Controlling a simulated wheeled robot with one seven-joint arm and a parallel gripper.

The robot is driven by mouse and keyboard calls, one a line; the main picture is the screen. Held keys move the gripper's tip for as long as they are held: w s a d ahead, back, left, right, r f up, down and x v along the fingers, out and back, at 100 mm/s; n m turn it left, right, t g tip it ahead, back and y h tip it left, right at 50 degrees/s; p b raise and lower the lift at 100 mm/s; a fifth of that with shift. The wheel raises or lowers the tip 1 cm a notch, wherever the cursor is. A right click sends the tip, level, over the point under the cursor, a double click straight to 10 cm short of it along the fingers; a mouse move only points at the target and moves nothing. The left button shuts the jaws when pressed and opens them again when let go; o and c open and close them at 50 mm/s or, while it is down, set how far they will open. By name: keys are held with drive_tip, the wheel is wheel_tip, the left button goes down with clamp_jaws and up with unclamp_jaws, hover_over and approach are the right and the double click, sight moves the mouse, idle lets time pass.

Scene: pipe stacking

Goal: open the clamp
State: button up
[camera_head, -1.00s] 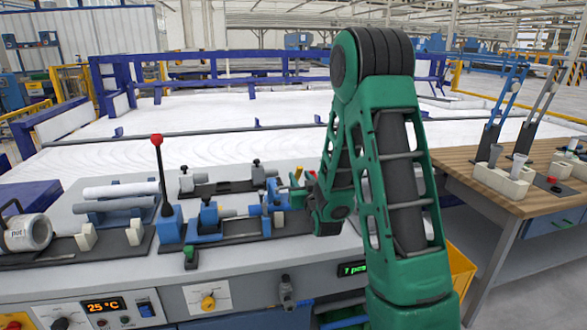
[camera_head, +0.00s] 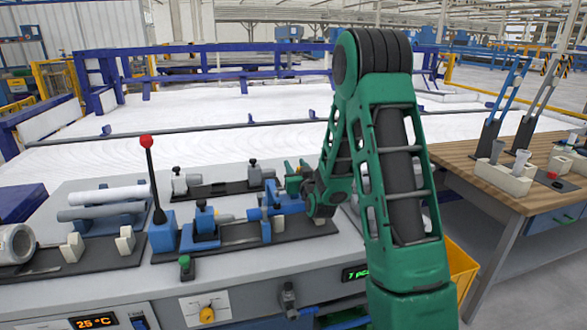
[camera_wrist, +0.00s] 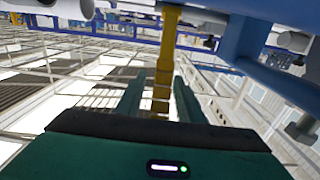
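The blue clamp (camera_head: 272,207) is on a dark rail on the grey bench. My gripper (camera_head: 290,183) is at the right end of this clamp, partly hidden by my green arm. In the wrist view, my gripper (camera_wrist: 158,78) has its two green fingers apart. A yellow bar (camera_wrist: 166,55), which looks like the clamp's handle, runs between the fingers, with no clear grip on it. A blue clamp part (camera_wrist: 240,40) is close on the right of that view. Whether a finger touches the bar, I cannot tell.
A second blue clamp (camera_head: 203,222) is on the same rail, beside a red-knobbed lever (camera_head: 147,142). Pipes (camera_head: 105,195) lie at the left of the bench. A wooden table (camera_head: 470,165) with holders stands on the right.

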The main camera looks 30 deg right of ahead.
drive_tip(key=shift+a, duration=0.1)
clamp_jaws()
